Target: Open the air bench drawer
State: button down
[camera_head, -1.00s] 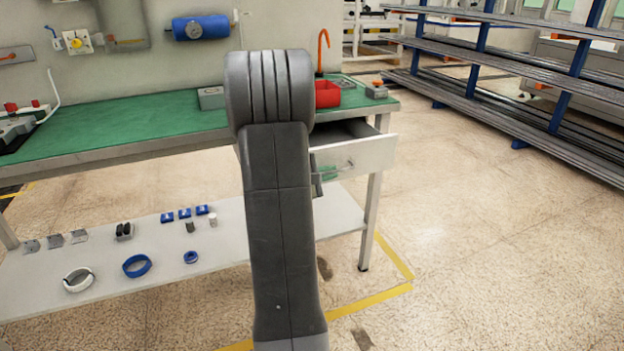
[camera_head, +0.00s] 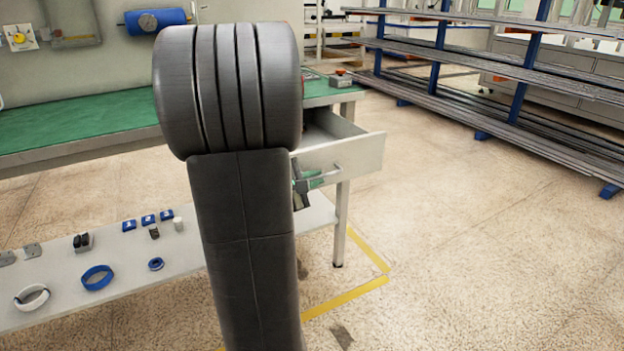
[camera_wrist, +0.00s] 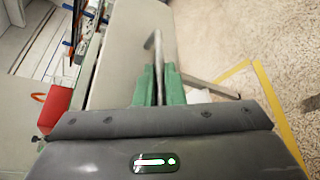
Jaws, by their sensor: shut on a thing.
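The air bench drawer (camera_head: 362,156) is pale grey and stands pulled out from under the right end of the green-topped bench (camera_head: 80,118). Its dark inside shows partly above the front panel. A thin metal bar handle (camera_head: 337,169) is on the drawer front. My gripper (camera_head: 308,181) is at this handle, mostly hidden behind my arm in the head view. In the wrist view its green fingers (camera_wrist: 159,86) are shut around the handle, whose bent bar (camera_wrist: 154,42) rises between them. The drawer front fills the area behind the fingers.
A lower shelf (camera_head: 120,285) holds blue and white rings and several small parts. A bench leg (camera_head: 341,225) stands beneath the drawer. A rack of long bars (camera_head: 470,75) stands at the back right. The floor on the right is clear.

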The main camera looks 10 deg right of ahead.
jog(key=c, duration=1.5)
grip_release()
jog(key=shift+a, duration=0.1)
jog(key=p+v, duration=0.3)
jog(key=v, duration=1)
jog(key=shift+s+a+r, duration=0.1)
jog(key=shift+s+a, duration=0.05)
jog(key=shift+a, duration=0.1)
jog(key=shift+d, duration=0.1)
jog(key=shift+b+x, duration=1.5)
jog(key=shift+x, duration=5.2)
jog(key=shift+s, duration=0.1)
